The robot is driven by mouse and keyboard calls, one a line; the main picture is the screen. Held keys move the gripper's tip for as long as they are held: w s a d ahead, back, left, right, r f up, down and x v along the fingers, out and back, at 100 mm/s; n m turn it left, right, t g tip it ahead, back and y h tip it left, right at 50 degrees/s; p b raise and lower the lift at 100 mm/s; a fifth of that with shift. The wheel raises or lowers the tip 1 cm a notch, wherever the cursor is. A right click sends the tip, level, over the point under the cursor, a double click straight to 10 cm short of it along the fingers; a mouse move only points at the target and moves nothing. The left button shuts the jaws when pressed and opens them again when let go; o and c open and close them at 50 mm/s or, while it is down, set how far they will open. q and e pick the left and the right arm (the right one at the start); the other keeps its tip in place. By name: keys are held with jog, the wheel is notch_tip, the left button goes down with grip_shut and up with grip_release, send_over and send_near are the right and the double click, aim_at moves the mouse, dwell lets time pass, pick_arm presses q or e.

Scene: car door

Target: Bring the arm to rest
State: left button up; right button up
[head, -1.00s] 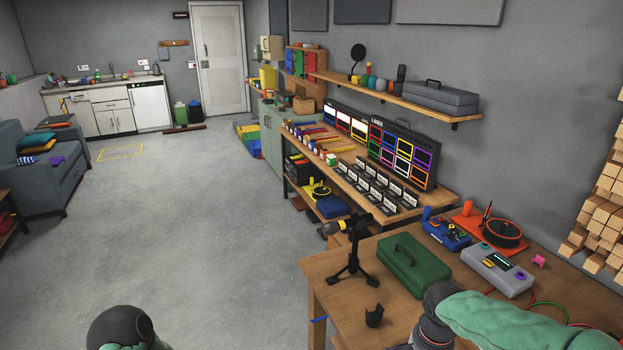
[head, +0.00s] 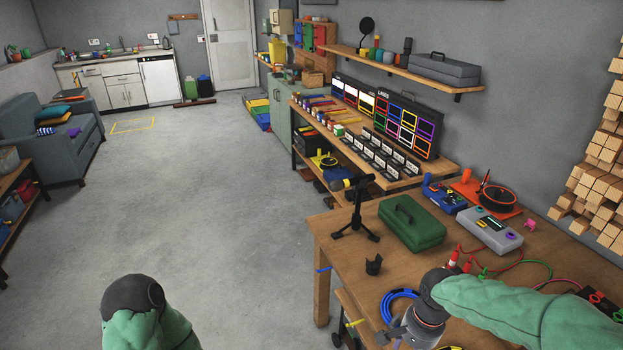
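My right arm, in a green sleeve (head: 520,306), reaches in from the right over the wooden table (head: 340,243). Its dark wrist points down toward the near part of the table. The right gripper (head: 398,338) shows only in part below the wrist, at the bottom of the picture; its fingers are too unclear to tell open from shut. My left arm (head: 150,312) shows only as a green sleeve with a black rounded joint at the bottom left, over the floor. The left gripper is out of the picture.
The table holds a green toolbox (head: 412,224), a black stand (head: 357,212), a small black holder (head: 374,265), a blue cable coil (head: 398,303), a grey console (head: 489,231) and coloured leads. A workbench with a lit panel (head: 400,118) stands behind. The grey floor (head: 210,215) at left is open.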

jog(key=s+a+f+n+y, duration=0.15)
jog(key=a+f, duration=0.25)
jog(key=f, duration=0.4)
jog(key=s+a+f+n+y, duration=0.1)
jog(key=a+f+n, duration=0.3)
jog(key=f, duration=0.5)
jog(key=s+a+f, duration=0.4)
jog(key=s+f, duration=0.5)
jog(key=f, duration=0.2)
jog(key=shift+a+n+y, duration=0.35)
jog(key=shift+a+n, duration=0.05)
jog(key=shift+n, duration=0.05)
